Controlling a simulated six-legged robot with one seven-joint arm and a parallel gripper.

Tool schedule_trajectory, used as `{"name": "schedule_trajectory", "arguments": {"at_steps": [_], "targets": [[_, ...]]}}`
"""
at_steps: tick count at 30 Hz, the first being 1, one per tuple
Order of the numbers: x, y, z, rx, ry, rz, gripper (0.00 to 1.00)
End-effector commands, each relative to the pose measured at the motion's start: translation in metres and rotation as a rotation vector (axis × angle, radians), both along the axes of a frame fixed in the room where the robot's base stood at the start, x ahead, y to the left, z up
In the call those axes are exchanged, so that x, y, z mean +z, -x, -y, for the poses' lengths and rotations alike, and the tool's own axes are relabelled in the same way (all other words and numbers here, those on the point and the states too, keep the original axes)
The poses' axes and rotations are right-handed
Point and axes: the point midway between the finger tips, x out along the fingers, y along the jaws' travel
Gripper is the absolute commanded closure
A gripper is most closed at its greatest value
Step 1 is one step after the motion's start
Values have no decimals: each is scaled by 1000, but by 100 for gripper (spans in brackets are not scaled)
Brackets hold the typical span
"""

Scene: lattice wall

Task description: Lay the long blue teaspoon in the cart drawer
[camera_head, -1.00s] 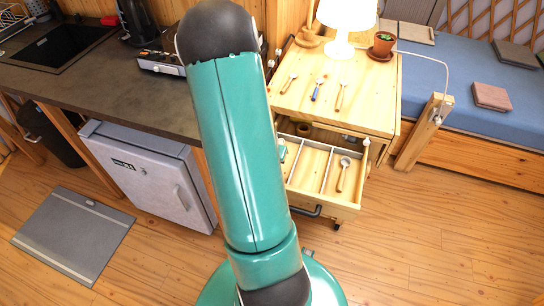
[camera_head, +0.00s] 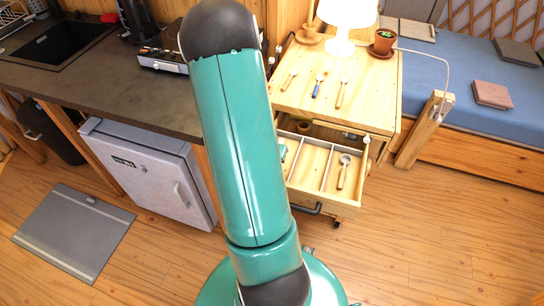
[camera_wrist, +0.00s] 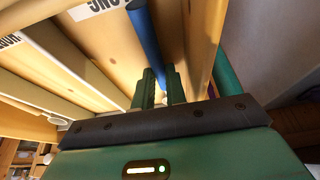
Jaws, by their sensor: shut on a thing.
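In the wrist view, my gripper (camera_wrist: 164,88) is shut on a long blue handle (camera_wrist: 146,35), which I take as the long blue teaspoon. Its bowl is not visible. The handle runs up from between the green fingers, close to wooden boards. The cart drawer (camera_head: 324,203) is pulled open, with pale dividers (camera_head: 328,168) running front to back. A wooden-handled spoon (camera_head: 343,172) lies in its right compartment.
A counter (camera_head: 100,85) stands left, a blue bed (camera_head: 480,125) right. The front floor is open.

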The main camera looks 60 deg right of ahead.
Motion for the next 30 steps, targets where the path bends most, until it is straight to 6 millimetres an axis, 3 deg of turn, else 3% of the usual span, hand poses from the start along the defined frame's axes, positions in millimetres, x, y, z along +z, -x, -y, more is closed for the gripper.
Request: {"name": "schedule_trajectory", "arguments": {"at_steps": [7,8,11,21,24,30], "targets": [[-3,0,0,-1,0,0,100],[-3,0,0,-1,0,0,81],[-3,0,0,-1,0,0,61],[-3,-1,0,1,1,1,63],[-3,-1,0,2,1,2,50],[-3,-3,0,4,2,3,51]]}}
